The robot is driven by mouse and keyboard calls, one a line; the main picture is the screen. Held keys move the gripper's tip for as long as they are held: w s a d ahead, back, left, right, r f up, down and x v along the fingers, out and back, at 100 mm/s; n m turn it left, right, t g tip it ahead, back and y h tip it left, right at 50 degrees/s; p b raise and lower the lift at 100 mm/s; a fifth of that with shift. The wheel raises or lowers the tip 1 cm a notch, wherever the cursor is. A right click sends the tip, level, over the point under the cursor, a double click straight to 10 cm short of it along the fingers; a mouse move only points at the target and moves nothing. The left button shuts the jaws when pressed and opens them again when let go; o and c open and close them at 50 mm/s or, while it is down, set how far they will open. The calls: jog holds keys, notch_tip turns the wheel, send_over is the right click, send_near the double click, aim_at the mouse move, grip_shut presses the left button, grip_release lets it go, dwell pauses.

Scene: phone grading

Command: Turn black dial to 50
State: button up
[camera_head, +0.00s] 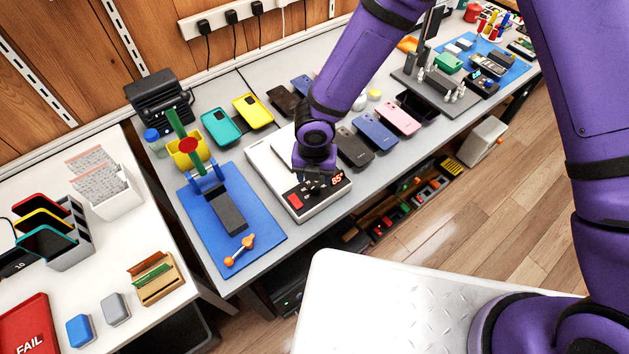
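The white device (258,160) lies on the grey bench, with a dark front panel. A red display (337,177) on that panel reads what looks like 85, and a red block (296,199) sits at its left. My gripper (315,185) points down over the front panel, between the red block and the display. The black dial is not clearly visible; my gripper covers the spot in between. The fingers are dark and small here, so whether they are open, shut or touching a dial cannot be told.
A blue mat (262,236) with a dark stand and an orange tool (240,250) lies to the left. Several phones, including a blue one (374,131) and a pink one (399,117), lie close to the right. A white table (205,262) stands at the left.

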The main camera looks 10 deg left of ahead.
aim_at(315, 185)
notch_tip(315, 185, up, 6)
jog(key=shift+r, duration=0.25)
dwell(0.5)
jog(key=w+d+r+m+t+h, duration=0.15)
jog(key=w+d+r+m, duration=0.25)
jog(key=d+r+m, duration=0.6)
jog(key=w+d+r+m+t+h, duration=0.1)
jog(key=w+d+r+m+t, duration=0.15)
jog(key=d+r+m, duration=0.7)
jog(key=s+d+r+m, duration=0.5)
jog(key=d+r+m, duration=0.1)
jog(key=d+r, duration=0.7)
jog(key=s+d+r+m+y, duration=0.1)
jog(key=s+d+r+m, duration=0.2)
jog(key=s+d+m, duration=0.1)
jog(key=s+d+r+m+t+y, duration=0.1)
jog(key=s+d+r+m, duration=0.2)
jog(key=s+m, duration=0.4)
jog(key=shift+s+d, duration=0.45)
jog(key=shift+s, duration=0.65)
jog(key=shift+m+y, duration=0.25)
